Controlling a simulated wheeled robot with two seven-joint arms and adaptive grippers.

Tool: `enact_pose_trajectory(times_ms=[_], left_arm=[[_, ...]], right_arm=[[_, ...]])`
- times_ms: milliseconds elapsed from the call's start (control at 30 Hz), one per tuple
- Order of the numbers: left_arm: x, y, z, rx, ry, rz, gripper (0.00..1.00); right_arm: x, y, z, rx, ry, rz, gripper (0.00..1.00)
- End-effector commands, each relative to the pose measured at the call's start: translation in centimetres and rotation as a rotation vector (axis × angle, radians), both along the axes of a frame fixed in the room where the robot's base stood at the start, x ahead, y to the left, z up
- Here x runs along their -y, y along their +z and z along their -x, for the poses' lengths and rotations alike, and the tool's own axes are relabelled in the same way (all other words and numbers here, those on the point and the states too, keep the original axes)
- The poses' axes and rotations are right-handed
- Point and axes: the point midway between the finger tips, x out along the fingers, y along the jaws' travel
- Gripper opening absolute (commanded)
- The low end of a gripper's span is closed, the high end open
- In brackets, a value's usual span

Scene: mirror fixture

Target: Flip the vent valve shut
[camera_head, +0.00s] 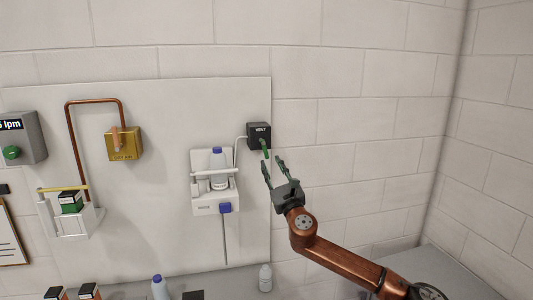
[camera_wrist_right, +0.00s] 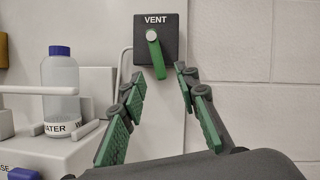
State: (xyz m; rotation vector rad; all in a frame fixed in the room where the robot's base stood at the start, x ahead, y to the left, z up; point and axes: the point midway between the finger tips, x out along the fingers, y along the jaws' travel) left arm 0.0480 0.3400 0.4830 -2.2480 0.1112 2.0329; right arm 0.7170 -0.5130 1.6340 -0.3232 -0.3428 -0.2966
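The vent valve (camera_head: 259,136) is a dark box labelled VENT on the right part of the white wall panel. It shows large at the top of the right wrist view (camera_wrist_right: 170,30). Its green lever (camera_wrist_right: 157,57) points down from a pale round pivot, its lower end slightly to the right; it also shows in the head view (camera_head: 265,149). My right gripper (camera_head: 273,164) is open and empty just below the lever. In the right wrist view its two green-padded fingers (camera_wrist_right: 160,85) stand apart, below and either side of the lever, apparently not touching it. My left gripper is not in view.
A white wall unit (camera_head: 213,202) holding a blue-capped water bottle (camera_head: 219,170) is close left of my right gripper. A thin pale tube runs from it to the valve box. A yellow box (camera_head: 125,146) with a copper pipe is further left. Bare wall lies right.

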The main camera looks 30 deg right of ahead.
Motion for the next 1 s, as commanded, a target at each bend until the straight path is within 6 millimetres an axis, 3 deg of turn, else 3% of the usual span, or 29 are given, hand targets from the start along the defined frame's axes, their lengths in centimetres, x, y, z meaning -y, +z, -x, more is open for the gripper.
enact_pose_trajectory(times_ms=[200, 400, 767, 1000], left_arm=[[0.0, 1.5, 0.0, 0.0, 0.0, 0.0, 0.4], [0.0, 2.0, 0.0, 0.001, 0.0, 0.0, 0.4], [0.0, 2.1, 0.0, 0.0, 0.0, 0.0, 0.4], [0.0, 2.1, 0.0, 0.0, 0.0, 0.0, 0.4]], right_arm=[[0.8, 1.7, -3.3, 0.002, 0.0, -0.004, 0.29], [1.3, 2.3, -5.2, 0.001, 0.001, -0.005, 0.29], [1.4, 2.3, -5.7, 0.0, 0.002, -0.004, 0.29], [1.4, 2.3, -5.7, -0.001, 0.002, -0.004, 0.13]])
